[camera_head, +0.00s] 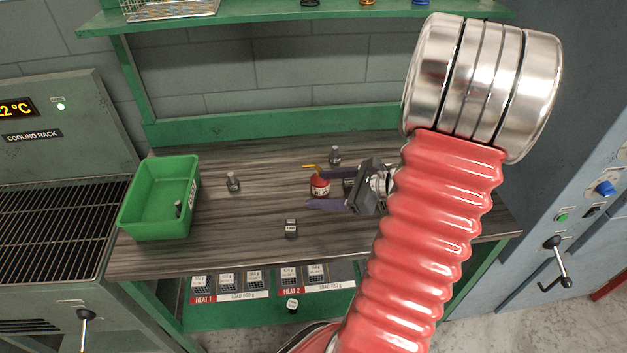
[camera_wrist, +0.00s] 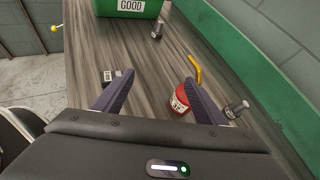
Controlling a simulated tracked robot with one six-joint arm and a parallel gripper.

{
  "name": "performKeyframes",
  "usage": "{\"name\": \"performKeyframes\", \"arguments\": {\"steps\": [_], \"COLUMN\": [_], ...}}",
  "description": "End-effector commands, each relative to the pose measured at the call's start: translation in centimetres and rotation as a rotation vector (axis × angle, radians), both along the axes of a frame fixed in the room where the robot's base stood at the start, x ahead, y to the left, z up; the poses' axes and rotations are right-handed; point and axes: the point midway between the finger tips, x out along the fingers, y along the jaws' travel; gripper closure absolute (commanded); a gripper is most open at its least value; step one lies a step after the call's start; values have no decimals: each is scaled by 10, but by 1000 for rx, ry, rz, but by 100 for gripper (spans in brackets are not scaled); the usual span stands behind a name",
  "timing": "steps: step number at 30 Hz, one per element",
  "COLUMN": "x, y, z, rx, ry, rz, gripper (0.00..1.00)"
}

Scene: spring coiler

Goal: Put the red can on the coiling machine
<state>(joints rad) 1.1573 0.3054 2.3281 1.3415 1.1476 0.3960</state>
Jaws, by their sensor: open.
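The red can (camera_head: 320,186), a small oil can with a yellow spout, stands upright on the wooden bench. It also shows in the wrist view (camera_wrist: 180,98), close to the right-hand finger. My gripper (camera_head: 312,188) is open, its two dark fingers reaching to the left at bench level. The can is between the fingers, nearer the back one. In the wrist view my gripper (camera_wrist: 158,95) shows its fingers spread, with the can just inside the right finger. I cannot tell whether they touch. No coiling machine can be made out for certain; a grey-blue machine (camera_head: 575,215) with a crank stands at the right.
A green bin (camera_head: 158,228) stands on the bench's left. Small metal weights (camera_head: 233,182) (camera_head: 335,156) and a dark block (camera_head: 291,228) lie around my gripper. A cooling rack (camera_head: 60,225) is at far left.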

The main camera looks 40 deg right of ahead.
Motion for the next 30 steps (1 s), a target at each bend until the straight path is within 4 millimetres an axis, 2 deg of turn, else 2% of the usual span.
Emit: {"name": "performKeyframes", "arguments": {"steps": [1,3,6,9,22,30], "x": [-6,-12,-19,-23,-21,5], "y": [-18,-37,-57,-67,-67,-62], "z": [-7,-14,-20,-23,-25,-35], "rx": [45,95,144,167,170,171], "ry": [-5,-16,-30,-38,-38,-37], "rz": [-70,-151,-233,-273,-277,-275], "gripper": [35,35,35,35,35,35]}}
